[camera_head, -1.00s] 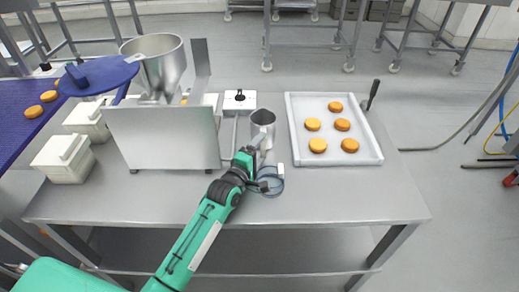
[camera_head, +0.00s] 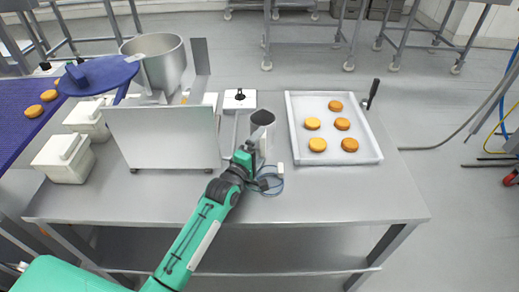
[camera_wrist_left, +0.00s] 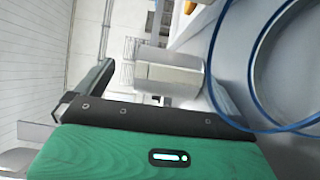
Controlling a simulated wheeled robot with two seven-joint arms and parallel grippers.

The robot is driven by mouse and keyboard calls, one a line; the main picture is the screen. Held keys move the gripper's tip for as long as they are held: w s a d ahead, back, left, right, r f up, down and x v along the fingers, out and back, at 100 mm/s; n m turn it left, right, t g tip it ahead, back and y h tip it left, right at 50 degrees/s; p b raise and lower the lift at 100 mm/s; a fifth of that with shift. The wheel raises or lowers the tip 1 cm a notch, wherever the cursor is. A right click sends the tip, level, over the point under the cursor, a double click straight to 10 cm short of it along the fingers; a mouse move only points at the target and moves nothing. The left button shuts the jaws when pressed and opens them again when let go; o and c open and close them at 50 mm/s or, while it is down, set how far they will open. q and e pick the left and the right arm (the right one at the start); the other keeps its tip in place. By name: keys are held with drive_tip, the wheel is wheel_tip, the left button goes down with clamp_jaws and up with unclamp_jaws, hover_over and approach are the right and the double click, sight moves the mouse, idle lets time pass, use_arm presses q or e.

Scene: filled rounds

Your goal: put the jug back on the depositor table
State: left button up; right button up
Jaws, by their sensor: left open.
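The jug (camera_head: 264,121) is a grey metal cylinder standing upright on the steel depositor table (camera_head: 330,200), between the hopper machine and the white tray. My left gripper (camera_head: 254,146) is open at the near side of the jug, low down and close to it. In the left wrist view the shiny metal jug (camera_wrist_left: 168,75) shows ahead, beyond the dark gripper parts. Whether the fingers touch it I cannot tell. My right gripper is out of view.
A white tray (camera_head: 292,130) with several round cakes lies right of the jug. The depositor (camera_head: 165,138) with its metal hopper stands to the left. The table's front right is clear.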

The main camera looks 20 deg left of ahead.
use_arm(q)
drive_tip(key=v, duration=1)
drive_tip(key=shift+s+f+b, duration=0.15)
drive_tip(key=shift+s+b, duration=0.05)
drive_tip(key=shift+b, duration=0.15)
drive_tip(key=shift+s+a, duration=0.15)
drive_tip(key=shift+s, duration=0.45)
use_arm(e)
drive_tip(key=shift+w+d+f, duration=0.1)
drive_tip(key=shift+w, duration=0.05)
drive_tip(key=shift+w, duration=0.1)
